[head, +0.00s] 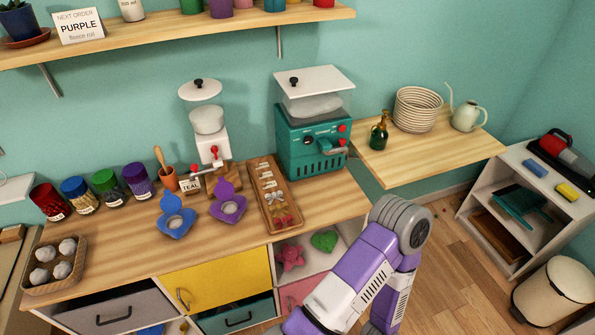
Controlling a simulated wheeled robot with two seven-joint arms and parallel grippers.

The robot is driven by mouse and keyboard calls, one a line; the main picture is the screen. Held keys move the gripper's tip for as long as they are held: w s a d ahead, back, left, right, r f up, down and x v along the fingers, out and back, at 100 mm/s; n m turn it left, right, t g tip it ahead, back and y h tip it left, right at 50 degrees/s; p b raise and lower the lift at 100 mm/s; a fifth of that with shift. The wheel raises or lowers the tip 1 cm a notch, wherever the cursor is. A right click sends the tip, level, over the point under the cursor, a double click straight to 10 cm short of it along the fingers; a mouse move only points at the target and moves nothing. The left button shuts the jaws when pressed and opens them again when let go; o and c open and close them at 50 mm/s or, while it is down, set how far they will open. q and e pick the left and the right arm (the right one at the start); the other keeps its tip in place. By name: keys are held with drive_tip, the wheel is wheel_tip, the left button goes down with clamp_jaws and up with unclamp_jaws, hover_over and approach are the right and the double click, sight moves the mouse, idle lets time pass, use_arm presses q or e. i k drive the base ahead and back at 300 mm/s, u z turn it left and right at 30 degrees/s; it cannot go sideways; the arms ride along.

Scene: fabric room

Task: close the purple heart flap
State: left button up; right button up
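Two small hinged moulds stand open on the wooden counter. The right one is purple, with its pointed flap (225,190) raised behind its base (240,212), which has a round pale cup in it. The left one is bluer, with its flap (170,203) also raised behind its base (177,232). Both look somewhat heart-shaped, but they are too small to tell the shapes surely. A purple and white arm of mine rises at the lower right, bent at a grey joint. Neither gripper shows, and no gripper is at the moulds.
A wooden tray (258,182) of small pieces lies just right of the purple mould. A white press (211,148) and a teal machine (313,140) stand behind. Jars (107,188) and a basket of white balls (80,272) are left. The counter front by the moulds is clear.

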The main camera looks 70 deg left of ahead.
sight(224, 190)
drive_tip(key=z, duration=0.7)
drive_tip(key=k, duration=1.6)
drive_tip(key=u, duration=1.85)
